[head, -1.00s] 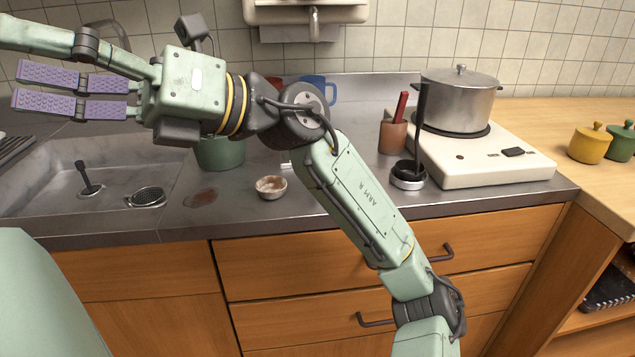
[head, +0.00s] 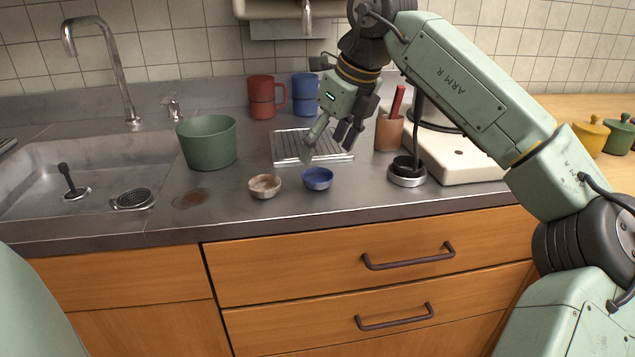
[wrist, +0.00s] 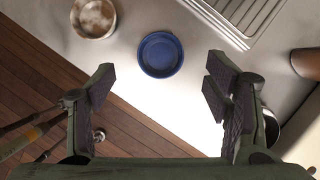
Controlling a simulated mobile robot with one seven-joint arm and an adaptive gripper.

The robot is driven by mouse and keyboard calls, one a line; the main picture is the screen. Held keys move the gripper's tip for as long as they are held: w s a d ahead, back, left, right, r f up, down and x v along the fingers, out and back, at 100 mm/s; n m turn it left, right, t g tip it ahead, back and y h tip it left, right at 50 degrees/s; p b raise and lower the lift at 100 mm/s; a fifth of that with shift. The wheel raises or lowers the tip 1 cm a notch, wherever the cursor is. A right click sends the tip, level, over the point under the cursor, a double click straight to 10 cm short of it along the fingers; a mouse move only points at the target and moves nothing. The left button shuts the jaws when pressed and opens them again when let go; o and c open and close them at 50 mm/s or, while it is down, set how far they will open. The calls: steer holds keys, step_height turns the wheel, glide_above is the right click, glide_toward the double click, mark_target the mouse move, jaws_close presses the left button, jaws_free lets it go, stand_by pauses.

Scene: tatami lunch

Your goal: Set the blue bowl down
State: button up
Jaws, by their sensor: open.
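The small blue bowl (head: 317,179) stands upright on the steel counter, just right of a similar stained pale bowl (head: 264,186). My gripper (head: 328,147) is above and behind the blue bowl in the head view, pointing down. In the wrist view my gripper (wrist: 160,95) is open, its purple-grey pads wide apart. The blue bowl (wrist: 160,54) lies ahead between the lines of the pads, apart from them, and looks empty. The pale bowl (wrist: 94,17) shows at the upper left there.
A drain rack (head: 290,147) lies behind the bowls. A green tub (head: 207,143) stands left, by the sink (head: 35,190). Red (head: 262,97) and blue (head: 305,93) mugs stand at the back. A black-and-steel holder (head: 407,174) and terracotta pot (head: 389,132) stand right.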

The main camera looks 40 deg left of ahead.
mark_target(320, 170)
steer(key=x, duration=0.6)
steer(key=shift+d+f, duration=0.15)
steer(key=shift+f, duration=0.25)
steer(key=shift+c, duration=0.5)
steer(key=c, duration=1.2)
steer(key=shift+r, duration=0.1)
